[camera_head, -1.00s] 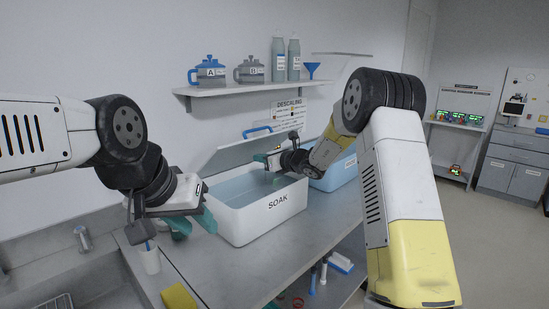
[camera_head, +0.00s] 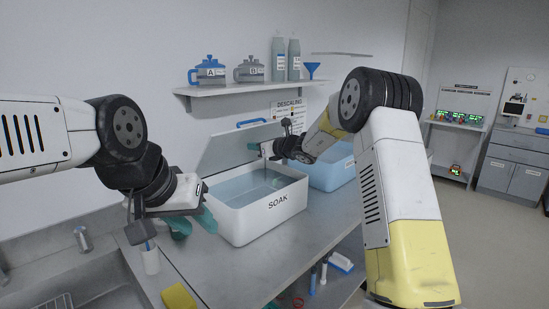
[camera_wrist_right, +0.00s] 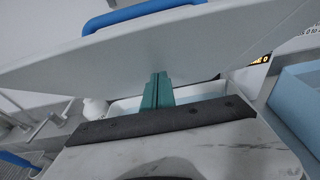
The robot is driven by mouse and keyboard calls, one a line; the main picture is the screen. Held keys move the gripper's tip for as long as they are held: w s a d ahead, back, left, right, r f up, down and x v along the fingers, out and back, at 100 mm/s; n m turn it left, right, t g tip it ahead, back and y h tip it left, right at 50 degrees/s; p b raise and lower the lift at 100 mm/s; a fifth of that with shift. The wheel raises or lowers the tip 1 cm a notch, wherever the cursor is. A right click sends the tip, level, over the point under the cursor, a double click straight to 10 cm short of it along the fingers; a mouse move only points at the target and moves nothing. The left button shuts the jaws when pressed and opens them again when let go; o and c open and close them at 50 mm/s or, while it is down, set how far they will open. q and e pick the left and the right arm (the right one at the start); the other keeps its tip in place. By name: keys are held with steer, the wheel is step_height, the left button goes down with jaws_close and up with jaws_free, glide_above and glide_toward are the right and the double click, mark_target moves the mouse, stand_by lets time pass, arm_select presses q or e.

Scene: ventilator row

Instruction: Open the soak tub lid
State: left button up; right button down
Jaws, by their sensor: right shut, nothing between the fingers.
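The white soak tub (camera_head: 272,207), marked SOAK, stands on the steel counter with pale blue liquid inside. Its grey-white lid (camera_head: 228,149) is tilted up steeply toward the wall, hinged at the back, with a blue handle (camera_head: 252,123) at its top. My right gripper (camera_head: 254,147) is at the lid's inner face above the tub. In the right wrist view its teal fingers (camera_wrist_right: 157,90) are together and empty, pointing at the underside of the lid (camera_wrist_right: 150,55); exact contact is unclear. My left gripper (camera_head: 194,226) is beside the tub's left front, its teal fingers apart and empty.
A blue tub (camera_head: 332,172) stands to the right of the soak tub. A shelf (camera_head: 240,88) with jugs and bottles hangs above. A sink (camera_head: 75,285), a cup (camera_head: 151,260) and a yellow sponge (camera_head: 179,297) are at the front left.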

mark_target(256, 132)
steer(key=shift+w+a+r, duration=0.5)
steer(key=shift+r, duration=0.2)
steer(key=shift+w+a+r, duration=0.5)
steer(key=shift+r, duration=0.2)
steer(key=shift+w+a+r, duration=0.95)
steer(key=shift+w+a, duration=0.2)
steer(key=shift+a, duration=0.05)
steer(key=shift+w+a+r, duration=0.35)
steer(key=shift+w+a, duration=0.4)
steer(key=shift+w, duration=0.1)
steer(key=v, duration=0.3)
steer(key=f+v, duration=0.1)
steer(key=v, duration=0.2)
steer(key=f+v, duration=0.1)
steer(key=v, duration=0.3)
steer(key=shift+s+d, duration=0.1)
steer(key=shift+s, duration=0.05)
